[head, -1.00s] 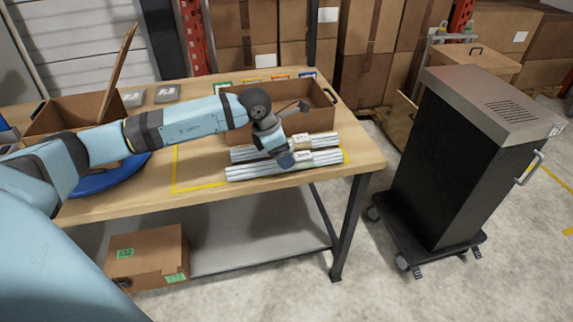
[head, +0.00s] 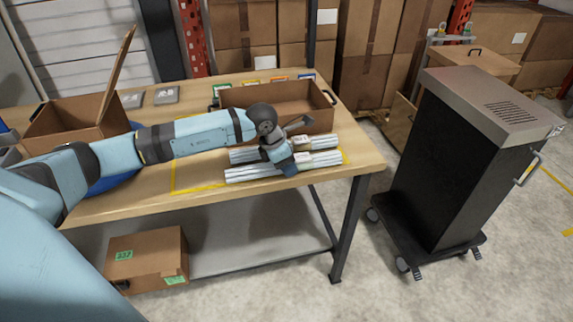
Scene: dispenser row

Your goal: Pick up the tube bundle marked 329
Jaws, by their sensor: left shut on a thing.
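Two pale tube bundles lie side by side on the wooden table, inside a yellow outline. The front bundle (head: 247,174) has a light label, partly covered by my gripper. The rear bundle (head: 324,142) lies just behind it, its middle partly hidden by my wrist. The marks on both are too small to read, so I cannot tell which is 329. My left gripper (head: 289,170) points down at the middle of the front bundle and is shut on it. The bundle rests on the table or very close to it. My right gripper is not in view.
An open brown box (head: 306,94) stands right behind the bundles. Another open box (head: 72,122) is at the left. A black cabinet on wheels (head: 455,160) stands right of the table (head: 362,163). A carton (head: 147,257) sits on the lower shelf.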

